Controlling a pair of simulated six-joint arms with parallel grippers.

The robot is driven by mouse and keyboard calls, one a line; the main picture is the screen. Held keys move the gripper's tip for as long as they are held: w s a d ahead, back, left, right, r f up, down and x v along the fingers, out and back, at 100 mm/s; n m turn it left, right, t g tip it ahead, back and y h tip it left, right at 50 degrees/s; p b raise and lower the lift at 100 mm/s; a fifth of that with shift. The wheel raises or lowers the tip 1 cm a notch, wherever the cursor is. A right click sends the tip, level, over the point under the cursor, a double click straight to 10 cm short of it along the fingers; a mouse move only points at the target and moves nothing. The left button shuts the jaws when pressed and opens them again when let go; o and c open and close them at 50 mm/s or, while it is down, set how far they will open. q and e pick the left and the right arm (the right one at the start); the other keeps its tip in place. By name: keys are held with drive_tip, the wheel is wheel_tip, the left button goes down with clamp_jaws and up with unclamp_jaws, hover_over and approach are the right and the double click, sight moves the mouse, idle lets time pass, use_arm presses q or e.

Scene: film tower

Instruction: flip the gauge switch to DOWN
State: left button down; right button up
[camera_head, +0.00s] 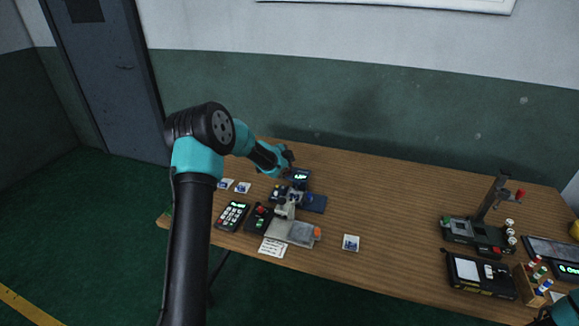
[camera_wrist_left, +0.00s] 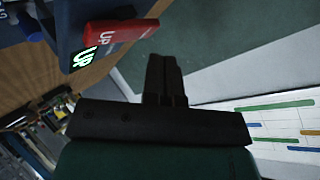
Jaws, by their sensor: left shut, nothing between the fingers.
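The gauge switch (camera_wrist_left: 120,30) is a red lever marked UP in the left wrist view. It stands beside a dark gauge body with a lit green display (camera_wrist_left: 85,57) that reads UP. In the head view the small dark gauge (camera_head: 300,176) shows green lit text on the table, too small to read. My left gripper (camera_head: 288,156) is just behind and left of the gauge. In the left wrist view its fingers (camera_wrist_left: 166,78) are together and empty, beside the red lever with a visible gap.
Below the gauge stand a microscope-like device (camera_head: 284,208), a keypad (camera_head: 231,215) and a grey tray (camera_head: 292,232). A stand device (camera_head: 478,233), a black box (camera_head: 480,273) and a vial rack (camera_head: 531,282) are at the right. The middle of the wooden table (camera_head: 395,205) is clear.

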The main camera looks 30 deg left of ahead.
use_arm(q)
drive_tip(key=shift+w+f, duration=0.1)
drive_tip(key=shift+f, duration=0.3)
drive_tip(key=shift+w+f, duration=0.1)
drive_tip(key=shift+f, duration=0.45)
idle(1.0)
drive_tip(key=shift+r, duration=0.1)
drive_tip(key=shift+s+r, duration=0.2)
drive_tip(key=shift+r, duration=0.7)
drive_tip(key=shift+s+d+r, duration=0.1)
drive_tip(key=shift+s+r, duration=0.15)
drive_tip(key=shift+r, duration=1)
drive_tip(key=shift+s+r, duration=0.25)
drive_tip(key=shift+r, duration=0.95)
